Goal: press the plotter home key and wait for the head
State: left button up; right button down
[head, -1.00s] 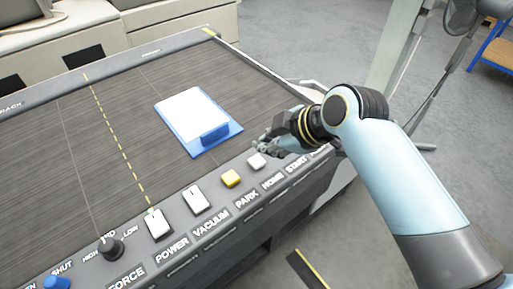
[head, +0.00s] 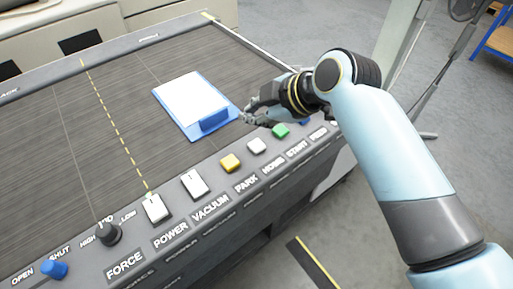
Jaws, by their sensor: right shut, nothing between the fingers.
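The plotter (head: 90,150) has a dark flat bed with a grey key panel along its front edge. The white home key (head: 257,146) sits above the HOME label, between the yellow park key (head: 230,162) and the green start key (head: 280,131). My right gripper (head: 246,113) is shut and empty. In the picture it lies just above the home and start keys, close to the clipboard's corner, apart from the home key. Its exact height over the bed is hard to tell. I see no plotter head in this view. My left gripper is not in view.
A blue clipboard with white paper (head: 192,98) lies on the bed. Left along the panel are two white rockers (head: 155,208), a black force knob (head: 107,232) and a blue knob (head: 54,269). A blue key (head: 305,121) is partly visible beside my wrist.

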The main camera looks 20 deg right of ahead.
jog(key=b, duration=0.4)
send_over(254, 147)
notch_tip(254, 147, down, 5)
jog(key=shift+f, duration=0.1)
jog(key=shift+f+b, duration=0.5)
jog(key=shift+f, duration=0.1)
jog(key=shift+f, duration=0.1)
dwell(0.5)
jog(key=shift+d+f, duration=0.1)
jog(key=shift+f, duration=0.25)
jog(key=shift+f, duration=0.5)
dwell(0.6)
jog(key=shift+r, duration=0.1)
jog(key=shift+r+p, duration=0.75)
jog(key=shift+r, duration=0.1)
